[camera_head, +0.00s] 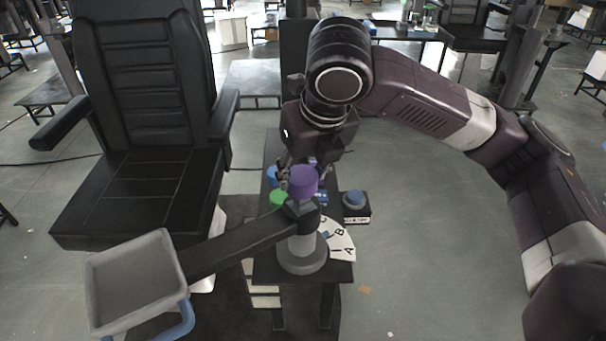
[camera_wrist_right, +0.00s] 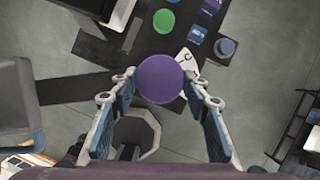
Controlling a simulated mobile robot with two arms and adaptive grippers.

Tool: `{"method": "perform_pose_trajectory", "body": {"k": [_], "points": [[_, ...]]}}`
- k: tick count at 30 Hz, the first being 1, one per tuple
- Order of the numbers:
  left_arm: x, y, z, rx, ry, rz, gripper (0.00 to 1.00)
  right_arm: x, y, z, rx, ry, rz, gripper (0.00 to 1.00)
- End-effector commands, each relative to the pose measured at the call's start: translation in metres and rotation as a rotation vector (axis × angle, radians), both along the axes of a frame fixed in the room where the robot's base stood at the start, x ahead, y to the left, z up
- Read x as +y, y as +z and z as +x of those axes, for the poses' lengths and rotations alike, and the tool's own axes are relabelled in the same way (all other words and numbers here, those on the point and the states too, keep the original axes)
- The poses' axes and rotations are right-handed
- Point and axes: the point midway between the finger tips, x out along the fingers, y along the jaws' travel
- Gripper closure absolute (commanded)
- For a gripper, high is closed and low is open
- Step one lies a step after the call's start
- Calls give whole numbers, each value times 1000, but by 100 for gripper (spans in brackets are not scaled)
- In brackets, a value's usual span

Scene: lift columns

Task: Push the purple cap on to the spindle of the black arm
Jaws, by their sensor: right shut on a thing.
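The purple cap (camera_head: 303,184) is a short, smooth cylinder above the hub of the black arm (camera_head: 238,245). My right gripper (camera_head: 305,174) comes from behind and above, shut on the cap with a finger on each side. In the right wrist view the round top of the cap (camera_wrist_right: 160,78) sits between the fingertips of the right gripper (camera_wrist_right: 158,80). The black arm runs left from a grey post (camera_head: 302,252) to a grey tray (camera_head: 138,280). The spindle is hidden under the cap, so I cannot tell whether they touch. My left gripper is not in view.
A small black table (camera_head: 340,273) carries the post, a lettered white dial (camera_head: 342,246), a green disc (camera_head: 279,198) and a blue button (camera_head: 355,199) on a dark box. A black chair (camera_head: 145,190) stands at left. The floor at right is open.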

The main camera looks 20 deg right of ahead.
Motion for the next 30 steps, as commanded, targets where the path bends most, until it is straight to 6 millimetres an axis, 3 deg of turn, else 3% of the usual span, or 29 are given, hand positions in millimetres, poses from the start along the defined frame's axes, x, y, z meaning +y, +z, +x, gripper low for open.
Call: {"method": "perform_pose_trajectory", "body": {"k": [4,13,30], "points": [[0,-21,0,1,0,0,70,0,-14,0,-1,0,1,82],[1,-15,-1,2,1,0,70,0,-9,0,0,0,1,82],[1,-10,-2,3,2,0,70,0,-18,0,0,0,1,82]]}}
